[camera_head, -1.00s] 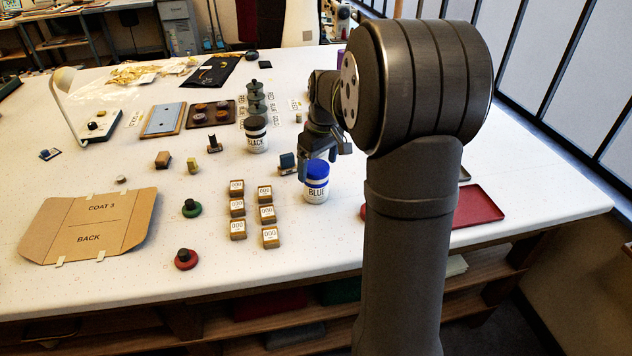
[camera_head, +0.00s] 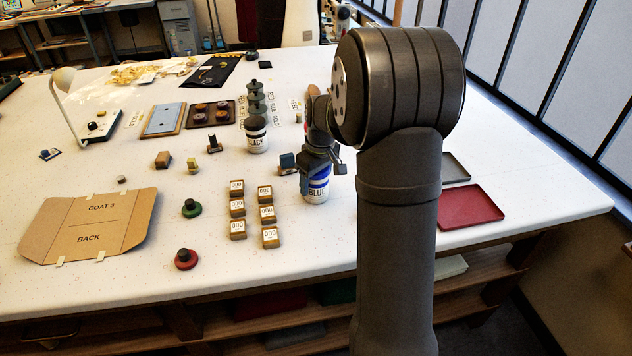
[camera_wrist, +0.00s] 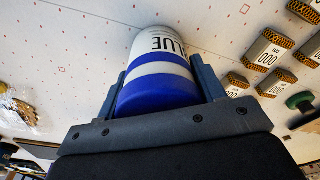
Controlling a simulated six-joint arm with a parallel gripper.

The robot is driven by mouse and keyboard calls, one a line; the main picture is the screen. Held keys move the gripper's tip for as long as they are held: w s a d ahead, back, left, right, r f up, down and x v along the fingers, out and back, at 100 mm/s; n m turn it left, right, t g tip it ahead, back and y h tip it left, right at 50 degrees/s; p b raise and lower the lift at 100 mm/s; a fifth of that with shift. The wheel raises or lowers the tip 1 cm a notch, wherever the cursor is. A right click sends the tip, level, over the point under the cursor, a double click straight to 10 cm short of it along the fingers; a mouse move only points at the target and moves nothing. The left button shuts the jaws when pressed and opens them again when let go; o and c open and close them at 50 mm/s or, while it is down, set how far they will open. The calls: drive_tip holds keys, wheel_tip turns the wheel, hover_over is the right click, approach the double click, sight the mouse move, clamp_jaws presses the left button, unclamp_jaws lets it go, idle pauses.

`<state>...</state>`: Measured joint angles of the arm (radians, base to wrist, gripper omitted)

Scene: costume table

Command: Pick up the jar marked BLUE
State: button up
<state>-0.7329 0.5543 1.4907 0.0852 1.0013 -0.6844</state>
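The jar marked BLUE (camera_head: 316,193) is white with a blue lid and a blue band. It stands upright on the white table, its lid partly hidden behind my gripper (camera_head: 318,172). In the wrist view the jar (camera_wrist: 158,75) lies between the two fingers of my gripper (camera_wrist: 160,80), one on each side. The fingers are close to its sides. I cannot tell whether they press on it or leave a small gap.
A jar marked BLACK (camera_head: 256,143) stands behind and left. Several numbered wooden blocks (camera_head: 267,214) lie in front left. A red tray (camera_head: 470,208) is at the right.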

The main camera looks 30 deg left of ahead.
drive_tip(key=shift+c, duration=1.2)
drive_tip(key=shift+r, duration=0.1)
